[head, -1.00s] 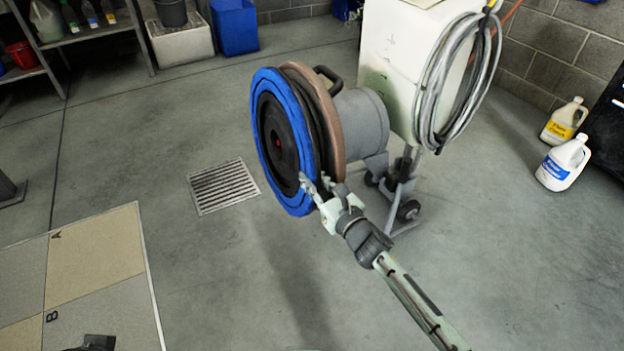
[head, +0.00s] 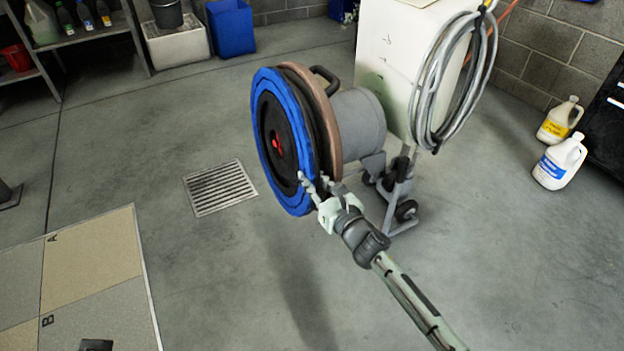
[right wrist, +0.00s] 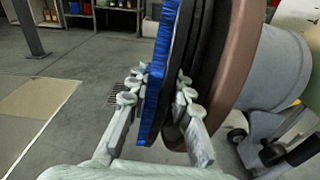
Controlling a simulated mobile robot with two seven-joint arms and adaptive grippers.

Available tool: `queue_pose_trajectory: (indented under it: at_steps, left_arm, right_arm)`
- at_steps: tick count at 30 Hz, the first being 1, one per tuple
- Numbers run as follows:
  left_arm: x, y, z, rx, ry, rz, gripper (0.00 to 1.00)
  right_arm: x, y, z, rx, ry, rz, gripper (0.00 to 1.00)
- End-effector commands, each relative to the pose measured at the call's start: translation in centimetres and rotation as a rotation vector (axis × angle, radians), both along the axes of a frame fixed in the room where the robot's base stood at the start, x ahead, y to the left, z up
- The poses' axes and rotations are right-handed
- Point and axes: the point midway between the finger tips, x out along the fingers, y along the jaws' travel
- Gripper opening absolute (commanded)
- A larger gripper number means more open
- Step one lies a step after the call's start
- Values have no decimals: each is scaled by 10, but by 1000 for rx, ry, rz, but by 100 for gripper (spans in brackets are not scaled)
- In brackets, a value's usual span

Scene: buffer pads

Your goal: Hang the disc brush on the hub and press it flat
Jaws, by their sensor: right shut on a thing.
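The disc brush (head: 271,178) is a round disc with a blue face ring and a dark centre. It stands upright against the round front of the floor machine, in front of a dark plate and brown housing ring (head: 328,115). The red hub tip (head: 277,144) shows at the centre of the disc. My right gripper (head: 312,188) is shut on the disc's lower right rim. In the right wrist view the gripper's fingers (right wrist: 160,95) lie on both sides of the blue rim (right wrist: 159,60). How flat the disc sits behind is hidden. My left gripper is not clearly seen.
The machine's white body (head: 385,75) carries a coiled grey cable (head: 430,100). Two white jugs (head: 560,160) stand at right. A floor drain (head: 220,188) and a tiled mat (head: 90,260) lie at left. A small dark object (head: 96,345) shows at the bottom edge. Open floor surrounds the machine.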

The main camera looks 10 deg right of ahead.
Motion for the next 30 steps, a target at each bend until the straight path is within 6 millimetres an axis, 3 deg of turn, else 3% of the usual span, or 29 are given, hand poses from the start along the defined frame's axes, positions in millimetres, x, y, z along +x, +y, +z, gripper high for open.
queue_pose_trajectory:
  at_steps: [30]
  left_arm:
    - [0, 0, -8, 1, 1, 0, 41]
  right_arm:
    - [1, -2, -3, -3, -3, -16, 0]
